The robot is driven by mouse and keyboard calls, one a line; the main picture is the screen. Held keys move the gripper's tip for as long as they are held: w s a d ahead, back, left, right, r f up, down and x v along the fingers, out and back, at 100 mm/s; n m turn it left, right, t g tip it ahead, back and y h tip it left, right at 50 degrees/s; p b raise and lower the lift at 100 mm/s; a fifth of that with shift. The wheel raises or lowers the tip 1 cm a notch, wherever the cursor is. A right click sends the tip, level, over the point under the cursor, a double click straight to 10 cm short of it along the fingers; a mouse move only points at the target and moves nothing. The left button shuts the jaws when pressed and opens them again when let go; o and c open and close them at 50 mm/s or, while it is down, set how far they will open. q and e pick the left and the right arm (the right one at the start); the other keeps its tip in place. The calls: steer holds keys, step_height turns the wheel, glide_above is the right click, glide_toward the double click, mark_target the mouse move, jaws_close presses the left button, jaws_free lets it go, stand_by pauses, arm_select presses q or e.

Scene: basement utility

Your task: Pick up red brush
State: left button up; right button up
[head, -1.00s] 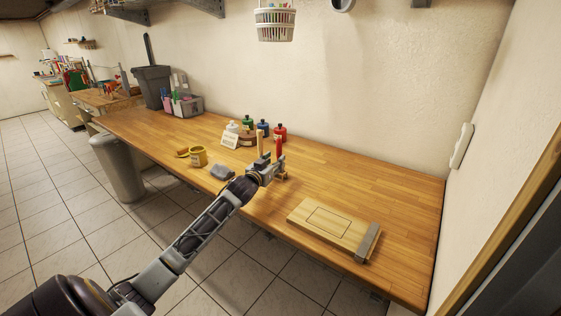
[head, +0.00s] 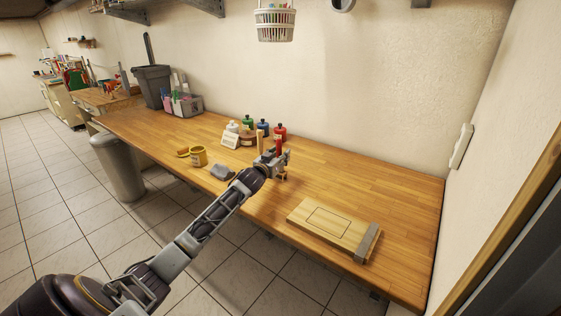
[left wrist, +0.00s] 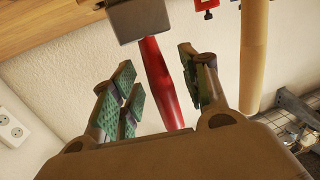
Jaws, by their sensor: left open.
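The red brush (head: 278,142) stands upright on the workbench, its red handle showing above my left gripper (head: 282,158). The gripper hides its lower part in the head view. In the left wrist view the red handle (left wrist: 158,78) runs between the green-padded fingers of my left gripper (left wrist: 160,85). The fingers are open on either side of it, and I cannot tell whether they touch it. A grey block (left wrist: 140,18) is at the handle's end in that view. My right gripper is not in view.
A tan wooden handle (left wrist: 254,55) stands close beside the red one.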

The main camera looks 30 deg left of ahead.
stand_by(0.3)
arm_select(q)
jaws_close()
stand_by(0.3)
steer(key=shift+r, duration=5)
